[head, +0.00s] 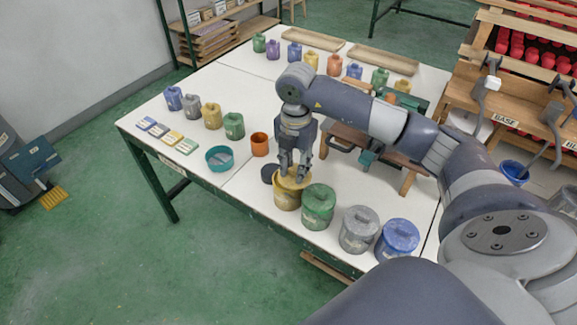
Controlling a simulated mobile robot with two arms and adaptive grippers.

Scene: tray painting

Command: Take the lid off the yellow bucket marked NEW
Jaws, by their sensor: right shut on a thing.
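The yellow bucket (287,199) stands near the front edge of the white table, at the left end of a row of buckets. Its yellow lid (284,183) shows at its top, partly hidden by my right gripper. My right gripper (293,177) points down at the lid from above and is shut on it. I cannot tell whether the lid is still seated on the rim or slightly raised. I cannot read the marking on the bucket. My left gripper is out of view.
A green bucket (318,207), a grey bucket (359,230) and a blue bucket (397,240) stand to the right, lids on. A dark disc (270,174) lies just behind the yellow bucket. A teal bowl (220,158) and an orange cup (260,145) stand to the left.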

